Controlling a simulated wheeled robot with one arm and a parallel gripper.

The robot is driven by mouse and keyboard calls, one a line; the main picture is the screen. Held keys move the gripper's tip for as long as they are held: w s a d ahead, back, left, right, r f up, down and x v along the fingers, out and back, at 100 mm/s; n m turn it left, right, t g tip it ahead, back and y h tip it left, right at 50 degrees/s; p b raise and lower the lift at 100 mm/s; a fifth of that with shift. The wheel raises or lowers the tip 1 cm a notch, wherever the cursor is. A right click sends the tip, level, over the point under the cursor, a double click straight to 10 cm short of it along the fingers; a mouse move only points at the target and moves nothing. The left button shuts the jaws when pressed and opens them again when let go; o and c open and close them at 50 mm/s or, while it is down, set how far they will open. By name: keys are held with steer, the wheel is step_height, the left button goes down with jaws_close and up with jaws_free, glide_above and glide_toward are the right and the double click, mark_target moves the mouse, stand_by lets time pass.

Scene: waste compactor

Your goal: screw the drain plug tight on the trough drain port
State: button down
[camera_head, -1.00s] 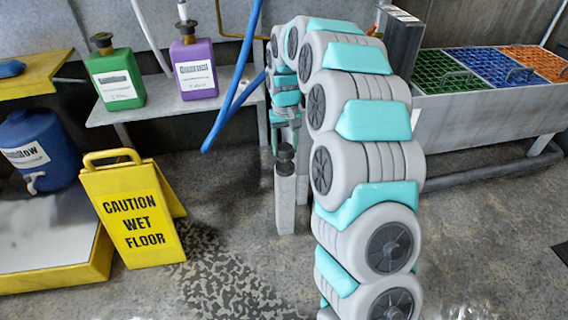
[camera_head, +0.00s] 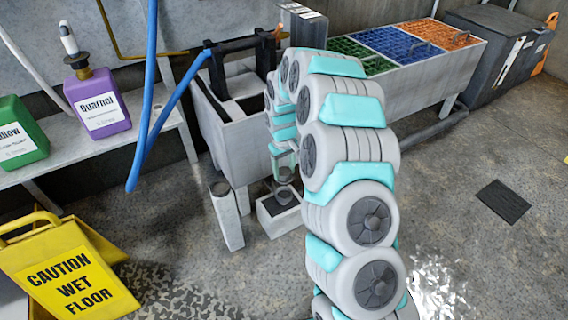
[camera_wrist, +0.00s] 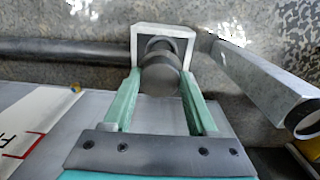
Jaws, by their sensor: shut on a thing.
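My gripper (camera_head: 284,165) points down beside the grey trough (camera_head: 235,145). In the wrist view my gripper (camera_wrist: 160,88) has its two teal fingers closed on the drain plug (camera_wrist: 160,76), a dark grey round piece. Beyond the plug is a pale box-like frame (camera_wrist: 139,40) with a dark inside. In the head view this small box (camera_head: 272,222) stands on the floor under my gripper. A dark round part (camera_head: 285,195) shows just above it. I cannot tell the drain port clearly, nor whether the plug touches it.
A grey post with a dark round top (camera_head: 227,212) stands left of the small box; its top shows in the wrist view (camera_wrist: 304,118). A yellow wet-floor sign (camera_head: 68,275) and a shelf with a purple jug (camera_head: 97,100) are at left.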

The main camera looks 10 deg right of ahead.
mark_target(284, 180)
stand_by(0.4)
steer(key=shift+f+b, duration=0.5)
steer(key=shift+f, duration=2.35)
steer(key=n, duration=0.5)
steer(key=shift+r, duration=0.2)
steer(key=shift+n, duration=0.3)
steer(key=shift+n, duration=2.4)
